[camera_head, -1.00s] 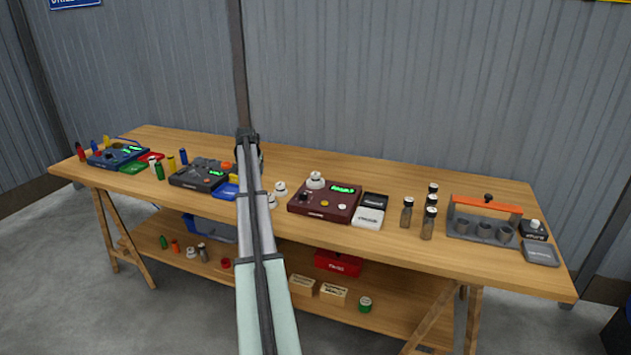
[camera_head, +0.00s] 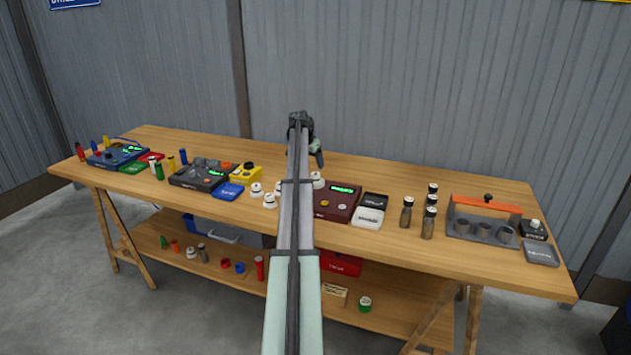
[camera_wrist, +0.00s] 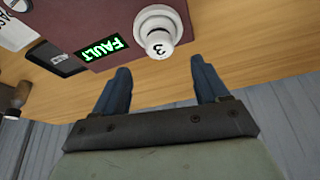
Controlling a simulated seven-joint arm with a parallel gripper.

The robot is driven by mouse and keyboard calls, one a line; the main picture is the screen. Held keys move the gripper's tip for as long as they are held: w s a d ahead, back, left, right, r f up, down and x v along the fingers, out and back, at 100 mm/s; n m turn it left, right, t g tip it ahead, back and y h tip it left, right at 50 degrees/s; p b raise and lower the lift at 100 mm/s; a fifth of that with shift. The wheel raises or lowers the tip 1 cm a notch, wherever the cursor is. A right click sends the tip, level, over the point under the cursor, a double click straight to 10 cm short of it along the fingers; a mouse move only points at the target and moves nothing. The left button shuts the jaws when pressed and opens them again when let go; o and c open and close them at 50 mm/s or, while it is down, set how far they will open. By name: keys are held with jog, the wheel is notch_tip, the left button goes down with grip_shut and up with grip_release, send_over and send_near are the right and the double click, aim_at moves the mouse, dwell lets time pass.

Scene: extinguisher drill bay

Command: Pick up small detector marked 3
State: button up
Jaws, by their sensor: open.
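The small detector marked 3 (camera_wrist: 158,35) is white and round, with a black 3 on its top. In the wrist view it sits at the edge of a maroon panel showing a green FAULT display. In the head view it appears to be the white detector (camera_head: 318,181) at the back left of the maroon panel (camera_head: 338,203), partly behind my arm. My gripper (camera_wrist: 160,78) is open and empty, its two dark blue fingers apart and the detector beyond the gap between them. In the head view my gripper (camera_head: 317,157) is above the back of the bench; contact is not visible.
More white detectors (camera_head: 257,190) stand left of my arm. White and black boxes (camera_head: 368,218) lie right of the panel, then several dark-glass bottles (camera_head: 407,212) and a grey holder with an orange handle (camera_head: 485,207). A yellow box (camera_head: 245,174) stands left. The back of the bench (camera_head: 390,175) is clear.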

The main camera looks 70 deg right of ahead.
aim_at(316, 173)
jog(key=x, duration=0.8)
jog(key=shift+f, duration=0.15)
jog(key=c, duration=1.2)
